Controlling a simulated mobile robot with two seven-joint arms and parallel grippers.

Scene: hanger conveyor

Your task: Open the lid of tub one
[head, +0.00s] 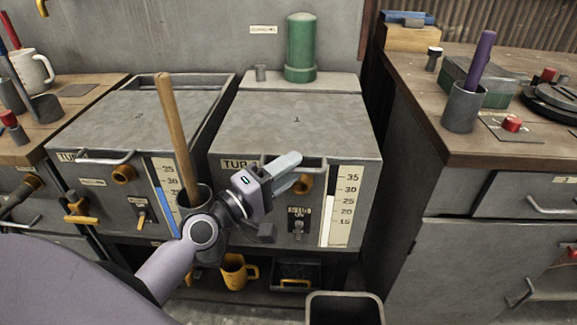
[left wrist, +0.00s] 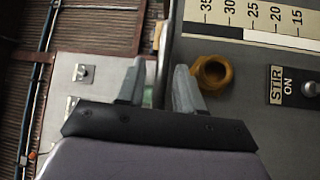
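Tub one (head: 228,178) is the grey box at the middle of the head view, marked "TUB 1" on its front. My left gripper (head: 302,170) is in front of the tub's upper front, just below the lid's front edge. Its fingers hide part of that front, and any lid handle there is hard to make out. In the left wrist view the two fingers (left wrist: 160,70) stand apart with nothing held between them. My right gripper is not in view.
A second lidded tub (head: 140,120) stands left, with a wooden-handled tool (head: 175,130) before it. A green cylinder (head: 300,48) stands behind tub one's lid. Tub one's front carries a brass spout (left wrist: 212,73), a gauge (head: 341,200) and a switch (head: 298,226). A workbench (head: 425,95) is right.

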